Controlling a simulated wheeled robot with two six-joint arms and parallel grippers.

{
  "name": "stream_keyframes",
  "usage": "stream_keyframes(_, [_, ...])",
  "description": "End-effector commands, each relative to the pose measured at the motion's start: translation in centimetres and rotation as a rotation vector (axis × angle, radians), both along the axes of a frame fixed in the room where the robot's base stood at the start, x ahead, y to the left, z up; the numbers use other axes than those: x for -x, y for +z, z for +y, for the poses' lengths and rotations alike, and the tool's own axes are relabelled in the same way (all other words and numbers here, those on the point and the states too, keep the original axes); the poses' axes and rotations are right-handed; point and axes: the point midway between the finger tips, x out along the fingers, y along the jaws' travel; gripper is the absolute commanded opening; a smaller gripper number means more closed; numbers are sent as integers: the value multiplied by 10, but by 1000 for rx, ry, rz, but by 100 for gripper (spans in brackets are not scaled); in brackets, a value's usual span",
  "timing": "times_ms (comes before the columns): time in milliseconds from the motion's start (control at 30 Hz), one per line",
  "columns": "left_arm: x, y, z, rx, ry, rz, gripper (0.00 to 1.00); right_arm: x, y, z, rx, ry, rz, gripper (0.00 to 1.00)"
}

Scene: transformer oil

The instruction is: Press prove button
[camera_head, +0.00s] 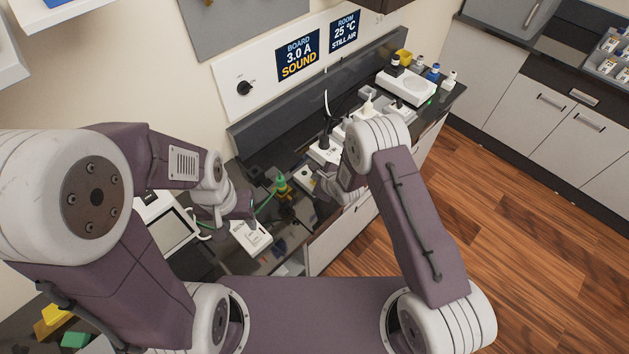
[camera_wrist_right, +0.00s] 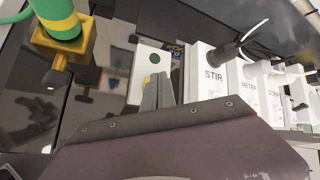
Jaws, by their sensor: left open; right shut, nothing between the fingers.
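A white box with a round green button (camera_wrist_right: 155,58) stands just beyond my right gripper in the right wrist view. No label on it can be read, so I cannot tell if it is the prove button. My right gripper (camera_wrist_right: 157,88) is shut and empty, and its fingertips overlap the box's lower part in that view. I cannot tell if they touch it. In the head view the right gripper (camera_head: 326,186) is low over the bench, partly hidden by its own arm. My left gripper (camera_head: 212,225) is open and empty over the bench, beside a white labelled box (camera_head: 251,236).
A yellow stand with a green-and-yellow part (camera_wrist_right: 62,40) is left of the right gripper. White units marked STIR (camera_wrist_right: 213,72) and METER (camera_wrist_right: 246,85) stand close on its right. A wall board (camera_head: 299,56) reads 3.0 A SOUND. Bottles (camera_head: 433,72) stand at the bench's far end.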

Motion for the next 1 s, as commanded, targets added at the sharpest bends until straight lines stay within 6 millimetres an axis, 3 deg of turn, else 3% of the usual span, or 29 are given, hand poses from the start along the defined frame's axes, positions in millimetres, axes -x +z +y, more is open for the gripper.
stream_keyframes(200, [0,-10,0,0,0,0,47,0,-10,0,0,0,0,0])
stream_keyframes(1000, [0,-1,0,0,0,0,47,0,3,0,0,0,0,0])
